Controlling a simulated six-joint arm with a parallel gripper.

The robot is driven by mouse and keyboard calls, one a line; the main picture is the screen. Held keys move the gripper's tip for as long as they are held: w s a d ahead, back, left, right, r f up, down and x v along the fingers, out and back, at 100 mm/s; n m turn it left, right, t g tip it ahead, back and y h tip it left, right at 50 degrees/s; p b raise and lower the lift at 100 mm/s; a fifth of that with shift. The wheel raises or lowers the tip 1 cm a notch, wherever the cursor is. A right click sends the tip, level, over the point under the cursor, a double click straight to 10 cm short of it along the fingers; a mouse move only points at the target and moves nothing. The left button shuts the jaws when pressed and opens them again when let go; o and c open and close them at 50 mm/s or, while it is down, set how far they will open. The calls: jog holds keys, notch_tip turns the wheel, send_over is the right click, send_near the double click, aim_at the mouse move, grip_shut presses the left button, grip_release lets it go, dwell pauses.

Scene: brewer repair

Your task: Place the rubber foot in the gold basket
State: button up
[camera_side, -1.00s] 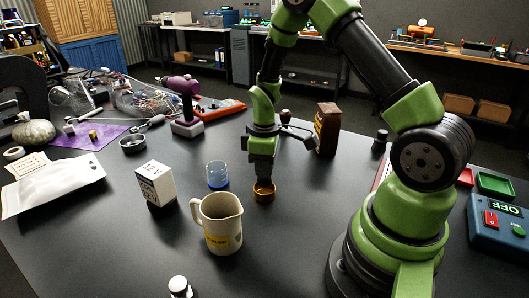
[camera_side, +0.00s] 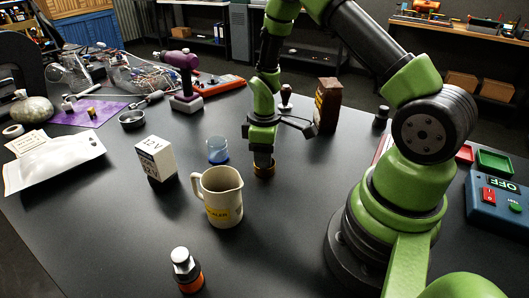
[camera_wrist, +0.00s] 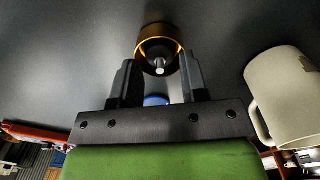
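The gold basket (camera_side: 264,170) is a short ring on the dark table. It also shows in the wrist view (camera_wrist: 158,30), straight beyond my fingertips. The rubber foot (camera_wrist: 158,48) is a dark round piece with a pale stud (camera_wrist: 160,71) pointing toward the wrist camera. It lies within the outline of the basket's rim; whether it touches the bottom is hidden. My gripper (camera_side: 263,160) points down right over the basket. In the side view the foot is hidden.
A brown packet (camera_side: 327,105) stands behind right. The table right of the basket is clear.

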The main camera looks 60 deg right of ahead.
dwell(0.5)
jog(key=shift+r, duration=3.5)
jog(key=shift+r, duration=0.1)
jog(key=a+r+m+t, duration=0.2)
jog(key=a+r, duration=0.1)
jog(key=r, duration=0.6)
jog(key=s+a+r+m+t+y, duration=0.1)
jog(key=s+a+r+m+t, duration=0.1)
jog(key=s+r, duration=0.4)
jog(key=s+a+r+m+t+y, duration=0.1)
jog(key=s+a+r+m+t, duration=0.2)
jog(key=s+a+r, duration=0.3)
jog(key=shift+s+a+m, duration=0.4)
jog(key=shift+s+m, duration=0.3)
jog(key=shift+s, duration=0.4)
